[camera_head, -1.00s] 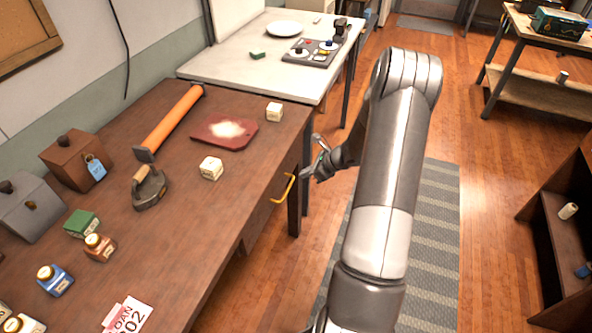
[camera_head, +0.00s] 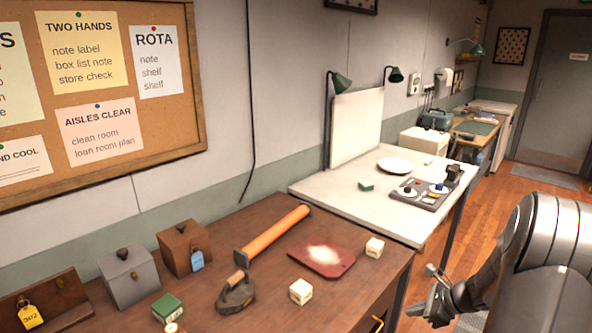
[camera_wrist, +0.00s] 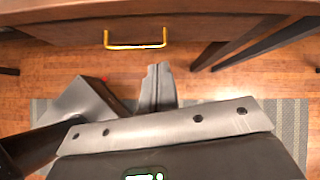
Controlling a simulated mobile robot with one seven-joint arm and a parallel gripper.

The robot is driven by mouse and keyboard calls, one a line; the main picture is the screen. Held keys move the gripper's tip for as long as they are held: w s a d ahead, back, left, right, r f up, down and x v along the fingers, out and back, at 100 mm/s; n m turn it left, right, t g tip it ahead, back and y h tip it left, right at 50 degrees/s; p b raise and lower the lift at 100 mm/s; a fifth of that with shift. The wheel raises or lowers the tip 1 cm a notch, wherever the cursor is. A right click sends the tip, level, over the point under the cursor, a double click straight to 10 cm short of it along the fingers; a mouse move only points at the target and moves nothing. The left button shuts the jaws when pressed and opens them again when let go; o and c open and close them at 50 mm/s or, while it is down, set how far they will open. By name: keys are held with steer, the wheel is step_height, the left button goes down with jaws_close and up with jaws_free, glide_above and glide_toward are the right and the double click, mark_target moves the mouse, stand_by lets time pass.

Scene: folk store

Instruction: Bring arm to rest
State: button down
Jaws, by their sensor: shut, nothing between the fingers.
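My arm is folded at the lower right of the head view, beside the brown wooden table (camera_head: 225,235). My gripper (camera_head: 432,272) is off the table's right end, above the floor, and holds nothing. In the wrist view, my gripper (camera_wrist: 158,72) has its fingers together, pointing toward the table's front. A yellow drawer handle (camera_wrist: 135,45) is just beyond the fingertips in that view, with a gap that I cannot measure.
On the table are an orange-handled tool (camera_head: 272,235), a flat iron (camera_head: 236,292), a red board with white powder (camera_head: 322,258), pale cubes (camera_head: 301,291) and lidded boxes (camera_head: 128,275). A white table (camera_head: 350,200) stands behind.

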steer(key=s+a+r+n+g+h, duration=0.1)
steer(key=s+a+r+n, duration=0.3)
steer(key=a+r+n, duration=0.3)
steer(key=s+a+r+n+g+h, duration=0.1)
steer(key=s+a+r+n, duration=0.4)
steer(key=a+r, duration=0.3)
steer(key=s+a+r+n+t+h, duration=0.1)
steer(key=s+a+r+n+h, duration=0.1)
steer(key=s+r+n, duration=0.2)
steer(key=s+a+r+n+t+h, duration=0.1)
steer(key=s+a+r+n+h, duration=0.1)
steer(key=s+n, duration=0.6)
steer(key=s+a+r, duration=0.1)
steer(key=s+r, duration=0.1)
steer(key=s, duration=0.2)
steer(key=shift+s+r, duration=0.15)
steer(key=shift+r, duration=0.25)
